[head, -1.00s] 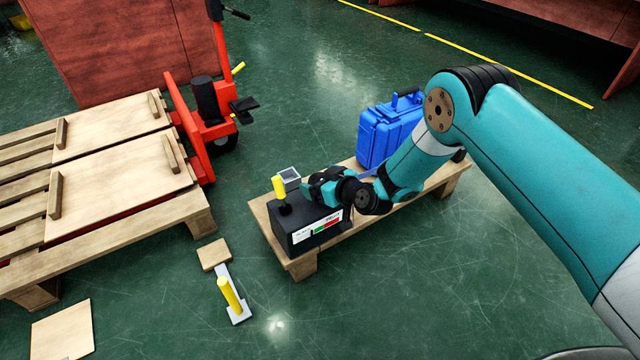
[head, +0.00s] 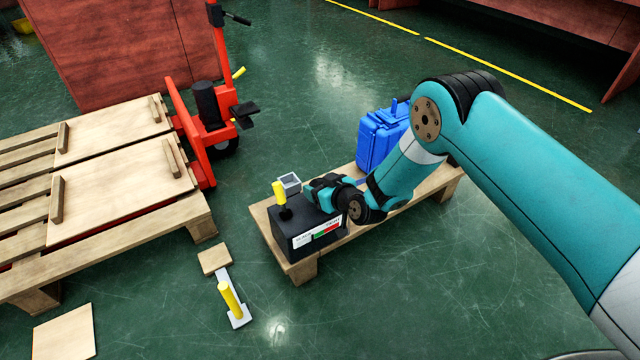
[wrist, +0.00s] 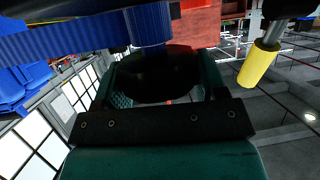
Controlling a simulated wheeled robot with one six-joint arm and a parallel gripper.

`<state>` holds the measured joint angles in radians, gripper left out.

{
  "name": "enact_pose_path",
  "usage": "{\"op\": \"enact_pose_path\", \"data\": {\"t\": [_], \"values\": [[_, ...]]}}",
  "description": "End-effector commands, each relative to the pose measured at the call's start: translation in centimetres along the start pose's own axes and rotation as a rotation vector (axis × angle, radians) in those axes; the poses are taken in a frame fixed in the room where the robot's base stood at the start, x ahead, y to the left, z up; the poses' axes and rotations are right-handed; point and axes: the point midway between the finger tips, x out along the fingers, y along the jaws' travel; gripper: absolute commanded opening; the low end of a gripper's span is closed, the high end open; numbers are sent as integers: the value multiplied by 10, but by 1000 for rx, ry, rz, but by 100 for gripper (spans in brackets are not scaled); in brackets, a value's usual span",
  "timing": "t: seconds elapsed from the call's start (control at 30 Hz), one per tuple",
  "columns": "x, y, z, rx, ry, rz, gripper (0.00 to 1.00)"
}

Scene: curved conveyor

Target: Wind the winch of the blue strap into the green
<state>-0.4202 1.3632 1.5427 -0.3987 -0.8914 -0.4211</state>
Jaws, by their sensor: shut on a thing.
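The winch is a black box (head: 290,233) with a white, green and red gauge (head: 318,234) on its front, at the near end of a low wooden bench (head: 300,268). I cannot read the pointer. The blue strap (head: 361,181) shows in part beside my arm and crosses the top of the wrist view (wrist: 70,38), ending at a blue roll (wrist: 150,25). My gripper (head: 316,187) is at the winch's top right. In the wrist view, its teal fingers are shut on a dark round knob (wrist: 160,78). The knob is hidden in the head view.
A yellow-handled lever (head: 279,192) and a grey square socket (head: 290,181) stand on the winch. A blue case (head: 375,140) stands farther along the bench. A pallet (head: 110,235), a red pallet truck (head: 205,125) and a loose yellow-handled tool (head: 230,295) are to the left.

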Motion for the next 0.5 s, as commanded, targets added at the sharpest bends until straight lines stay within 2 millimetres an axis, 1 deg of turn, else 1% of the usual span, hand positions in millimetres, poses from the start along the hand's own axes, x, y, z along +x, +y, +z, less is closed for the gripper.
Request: {"op": "enact_pose_path", "data": {"t": [0.07,0.5], "values": [[-1,-3,-3,11,-1,33,42],[1,-5,1,113,-1,280,42]]}}
